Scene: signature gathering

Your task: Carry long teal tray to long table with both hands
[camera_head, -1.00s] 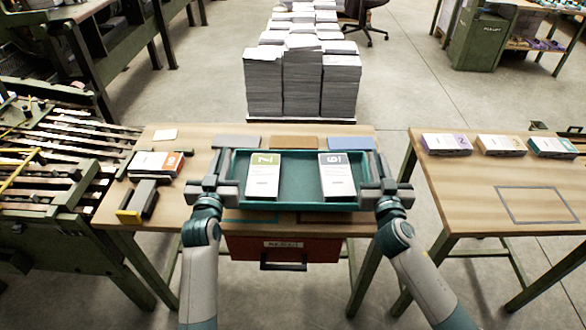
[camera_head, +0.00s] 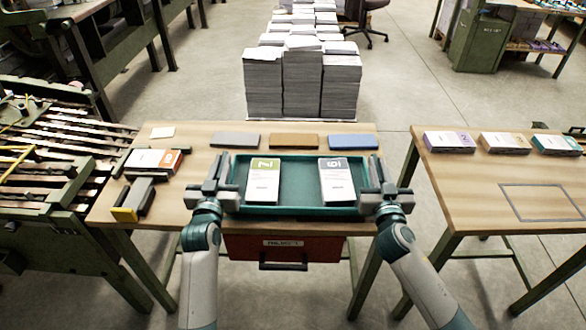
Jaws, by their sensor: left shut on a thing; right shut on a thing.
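The long teal tray (camera_head: 300,172) is at the front middle of the wooden table before me. It holds two upright-facing booklet stacks, a green-topped one (camera_head: 263,182) at left and a grey-topped one (camera_head: 337,181) at right. My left gripper (camera_head: 226,184) is shut on the tray's left end. My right gripper (camera_head: 374,186) is shut on its right end. The tray looks level; I cannot tell clearly how far it is above the tabletop. A second wooden table (camera_head: 465,186) with a grey outlined rectangle (camera_head: 545,202) stands to the right.
Grey, brown and blue blocks (camera_head: 295,141) lie behind the tray. An orange-marked stack (camera_head: 153,161) and a black-yellow tool (camera_head: 134,200) are at left. Several booklet stacks (camera_head: 505,143) line the right table's back. A floor gap separates the tables. Tall paper piles (camera_head: 303,80) stand behind.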

